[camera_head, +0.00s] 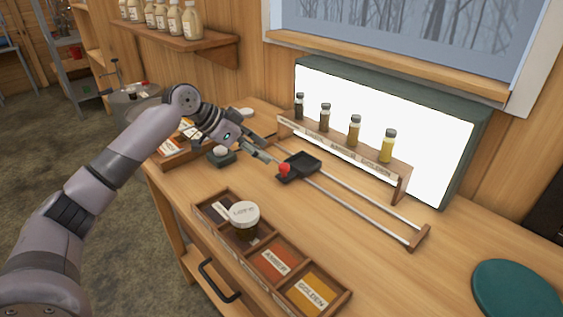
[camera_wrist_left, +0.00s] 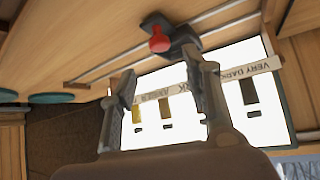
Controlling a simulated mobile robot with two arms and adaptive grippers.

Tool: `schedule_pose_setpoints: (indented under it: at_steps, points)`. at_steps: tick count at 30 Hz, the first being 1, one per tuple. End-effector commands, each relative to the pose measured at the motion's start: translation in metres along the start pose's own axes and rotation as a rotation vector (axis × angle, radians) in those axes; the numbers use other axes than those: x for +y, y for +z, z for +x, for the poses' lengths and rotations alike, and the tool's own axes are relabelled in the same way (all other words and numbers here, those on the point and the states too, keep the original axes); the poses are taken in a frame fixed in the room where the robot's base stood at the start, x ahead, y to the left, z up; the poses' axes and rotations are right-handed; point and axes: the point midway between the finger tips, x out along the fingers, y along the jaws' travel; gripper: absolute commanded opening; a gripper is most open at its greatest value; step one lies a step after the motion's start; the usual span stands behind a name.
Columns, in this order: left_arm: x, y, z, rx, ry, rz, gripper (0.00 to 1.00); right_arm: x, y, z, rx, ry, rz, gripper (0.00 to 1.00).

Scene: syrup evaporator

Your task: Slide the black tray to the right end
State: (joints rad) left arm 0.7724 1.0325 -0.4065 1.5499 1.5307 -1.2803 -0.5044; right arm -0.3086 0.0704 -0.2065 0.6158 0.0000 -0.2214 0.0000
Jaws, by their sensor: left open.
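The black tray (camera_head: 302,162) sits on two metal rails (camera_head: 365,205), nearer their left end than their right end. A red knob (camera_head: 284,169) is on its near left side. The rails' right end is a wooden end block (camera_head: 420,237). My left gripper (camera_head: 272,157) is just left of the tray and knob. In the left wrist view, my left gripper (camera_wrist_left: 164,76) is open and empty, with the red knob (camera_wrist_left: 158,40) and the black tray (camera_wrist_left: 184,38) beyond its fingertips. The knob is apart from the fingers there. My right gripper is not in view.
Behind the rails, a wooden rack (camera_head: 345,155) holds several sample bottles before a bright light box (camera_head: 420,150). A sectioned wooden box (camera_head: 335,308) with a white-lidded jar (camera_head: 244,213) stands in front. A teal disc (camera_head: 515,294) lies at right. The rails right of the tray are clear.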

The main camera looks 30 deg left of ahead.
Motion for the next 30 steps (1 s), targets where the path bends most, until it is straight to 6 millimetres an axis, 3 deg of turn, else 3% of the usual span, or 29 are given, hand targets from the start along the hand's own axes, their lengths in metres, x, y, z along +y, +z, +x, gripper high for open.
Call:
schedule_pose_setpoints:
  at_steps: [6, 12, 25, 30]
  points:
    - [0.000, -0.002, 0.046, 0.002, 0.003, -0.003, 0.44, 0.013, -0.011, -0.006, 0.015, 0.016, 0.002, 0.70]
    - [0.000, -0.001, 0.074, 0.002, 0.001, -0.001, 0.44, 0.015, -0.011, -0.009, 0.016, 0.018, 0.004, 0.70]
    - [0.000, 0.000, 0.085, 0.001, -0.001, 0.000, 0.44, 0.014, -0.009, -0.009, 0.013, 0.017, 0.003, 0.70]
    - [0.000, 0.000, 0.085, 0.001, -0.001, 0.000, 0.33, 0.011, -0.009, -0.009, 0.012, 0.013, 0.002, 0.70]
